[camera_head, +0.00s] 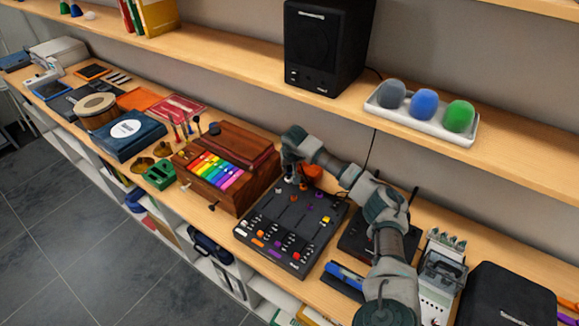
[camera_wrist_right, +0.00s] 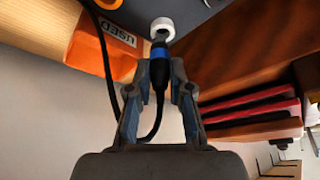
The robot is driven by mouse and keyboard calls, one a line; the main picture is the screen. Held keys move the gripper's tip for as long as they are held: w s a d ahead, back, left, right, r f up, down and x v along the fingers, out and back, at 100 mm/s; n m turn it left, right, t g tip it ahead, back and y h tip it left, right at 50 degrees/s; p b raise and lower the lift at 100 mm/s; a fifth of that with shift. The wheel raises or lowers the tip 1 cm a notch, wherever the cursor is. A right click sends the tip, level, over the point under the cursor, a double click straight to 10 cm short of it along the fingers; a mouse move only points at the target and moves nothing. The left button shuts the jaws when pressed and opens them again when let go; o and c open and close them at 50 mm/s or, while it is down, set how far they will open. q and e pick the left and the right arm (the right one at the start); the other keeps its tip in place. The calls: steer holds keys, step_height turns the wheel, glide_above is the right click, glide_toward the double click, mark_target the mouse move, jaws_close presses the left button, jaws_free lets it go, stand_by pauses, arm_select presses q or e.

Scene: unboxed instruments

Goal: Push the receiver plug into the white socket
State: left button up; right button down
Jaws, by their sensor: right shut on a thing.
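My right gripper (camera_head: 291,178) is over the far left edge of the black mixer (camera_head: 275,228), and its fingertips are small in the head view. In the right wrist view, my right gripper (camera_wrist_right: 158,95) is shut on the receiver plug (camera_wrist_right: 158,72), a black plug with a blue band and a black cable. The plug's tip points at the white socket (camera_wrist_right: 162,27), a round white ring on a dark surface. The tip meets or nearly meets the ring. I cannot tell whether it is inside. My left gripper is not in view.
An orange tag reading "USED" (camera_wrist_right: 119,35) lies close beside the plug, with a black cable passing over it. A wooden box with coloured keys (camera_head: 217,171) stands left of the mixer. A dark device with antennas (camera_head: 367,246) stands right. The shelf (camera_head: 235,63) overhangs behind.

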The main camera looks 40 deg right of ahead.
steer(key=shift+d+f, duration=0.35)
steer(key=shift+f, duration=0.15)
steer(key=shift+s+a+f, duration=0.1)
steer(key=shift+f, duration=0.05)
steer(key=shift+s+a+f+b, duration=0.15)
steer(key=shift+a+f+b, duration=0.05)
steer(key=shift+f+b, duration=0.3)
steer(key=shift+s+a+f, duration=0.1)
steer(key=shift+f, duration=0.15)
steer(key=shift+r, duration=0.2)
stand_by(0.3)
steer(key=shift+w+d+r+p, duration=0.15)
steer(key=shift+w+r+p, duration=0.05)
steer(key=shift+r+p, duration=0.3)
steer(key=shift+w+d+r+p, duration=0.1)
steer(key=shift+w+r+p, duration=0.1)
steer(key=shift+r+p, duration=0.95)
steer(key=shift+r, duration=0.35)
steer(key=shift+s+f, duration=0.1)
